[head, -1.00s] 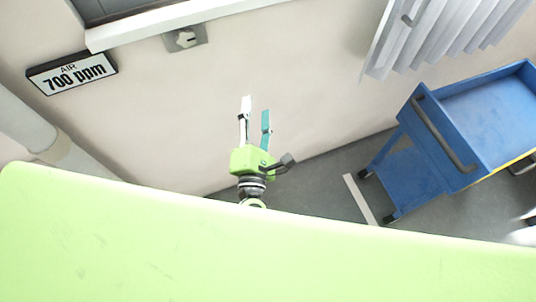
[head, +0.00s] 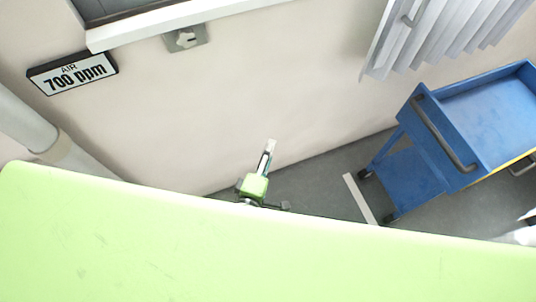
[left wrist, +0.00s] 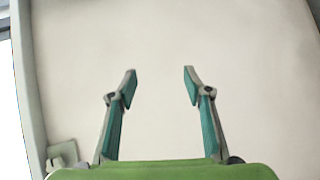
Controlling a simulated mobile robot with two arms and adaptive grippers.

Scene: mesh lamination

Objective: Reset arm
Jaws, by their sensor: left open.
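My left gripper (head: 268,150) shows in the head view just beyond the edge of a large light green surface, seen nearly edge-on with its fingers pointing up the picture toward the wall. In the left wrist view its two teal-padded fingers (left wrist: 160,82) stand well apart, with only bare wall between them. It is open and empty. The green surface hides most of the arm behind it. My right gripper is not clearly seen; only a pale blurred part shows at the right edge of the head view.
A blue cart (head: 440,135) stands at the right on the grey floor (head: 315,185). Pale curtains (head: 430,35) hang at the upper right. The wall around the gripper is bare.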

